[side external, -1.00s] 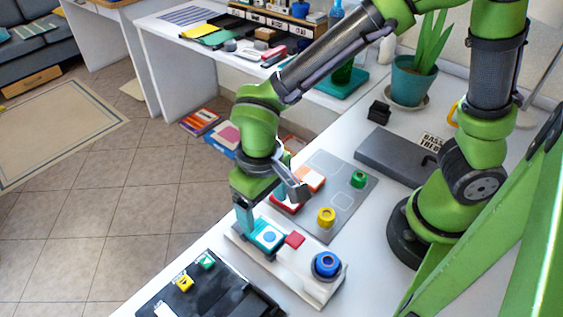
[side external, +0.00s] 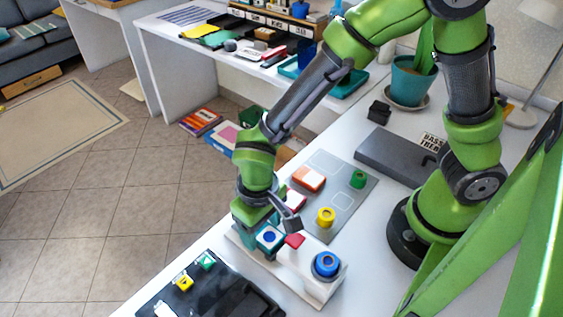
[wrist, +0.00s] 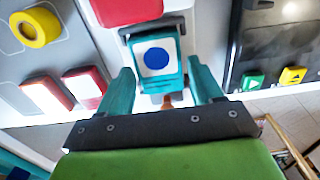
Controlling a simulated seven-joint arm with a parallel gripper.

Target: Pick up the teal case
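The teal case (side external: 269,236) has a white face with a blue disc and sits at the left end of the white stand (side external: 312,287). In the wrist view the teal case (wrist: 157,58) lies between the two teal fingers of my gripper (wrist: 160,74). The fingers are spread, one on each side of it, with a narrow gap visible at each side. My gripper (side external: 256,226) is low over the stand in the side view and partly hides the case.
A red block (side external: 295,241) and a blue ring (side external: 327,264) are on the stand's right part. A grey mat (side external: 343,202) behind holds yellow and green rings and an orange-and-white case (side external: 309,178). A black tray (side external: 225,294) with yellow and green pieces lies in front.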

